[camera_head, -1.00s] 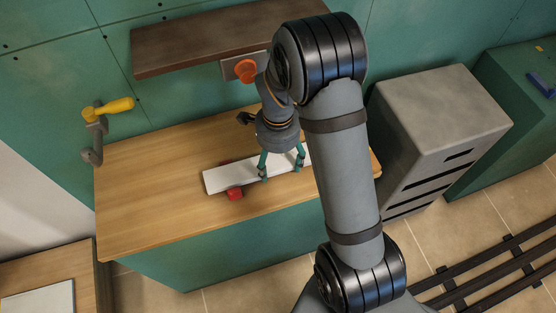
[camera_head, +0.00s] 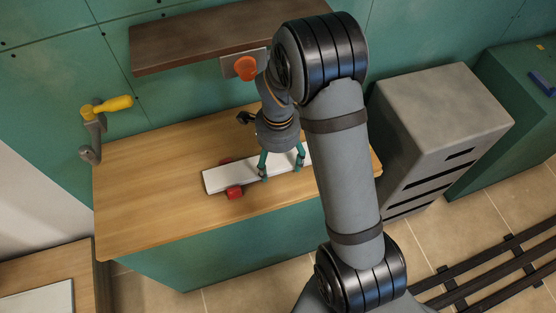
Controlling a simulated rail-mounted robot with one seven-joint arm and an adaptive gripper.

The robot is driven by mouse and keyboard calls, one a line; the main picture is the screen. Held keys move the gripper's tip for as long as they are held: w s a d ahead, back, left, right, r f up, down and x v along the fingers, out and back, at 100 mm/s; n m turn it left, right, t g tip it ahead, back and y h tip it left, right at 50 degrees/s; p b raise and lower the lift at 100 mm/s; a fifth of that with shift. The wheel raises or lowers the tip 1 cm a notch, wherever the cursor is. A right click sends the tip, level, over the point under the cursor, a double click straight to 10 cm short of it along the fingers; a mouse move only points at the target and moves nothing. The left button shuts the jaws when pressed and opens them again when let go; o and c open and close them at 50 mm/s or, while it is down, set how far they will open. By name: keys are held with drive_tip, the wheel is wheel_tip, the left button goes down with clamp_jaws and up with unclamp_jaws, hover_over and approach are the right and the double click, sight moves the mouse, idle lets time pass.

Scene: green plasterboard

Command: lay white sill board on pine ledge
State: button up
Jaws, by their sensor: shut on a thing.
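The white sill board (camera_head: 222,177) lies lengthwise over the pine ledge (camera_head: 145,190), near its middle. Its left end shows, and its right end is hidden behind my arm. A red piece (camera_head: 235,192) shows at the board's front edge and another at its back edge, near the left end. My gripper (camera_head: 281,173) points down with its green fingers shut on the white board. I cannot tell whether the board touches the pine surface or sits slightly above it.
A dark brown shelf (camera_head: 215,38) juts from the green wall above the ledge. A yellow-handled lever (camera_head: 112,104) is on the wall at left, and an orange knob (camera_head: 246,68) is under the shelf. A grey cabinet (camera_head: 435,105) stands right. The ledge's left part is clear.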

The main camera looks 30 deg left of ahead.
drive_tip(key=shift+f, duration=0.25)
drive_tip(key=o, duration=1.6)
drive_tip(key=shift+o, duration=0.6)
wheel_tip(320, 180, up, 12)
drive_tip(key=shift+f, duration=0.1)
wheel_tip(320, 180, down, 12)
drive_tip(key=shift+r, duration=0.45)
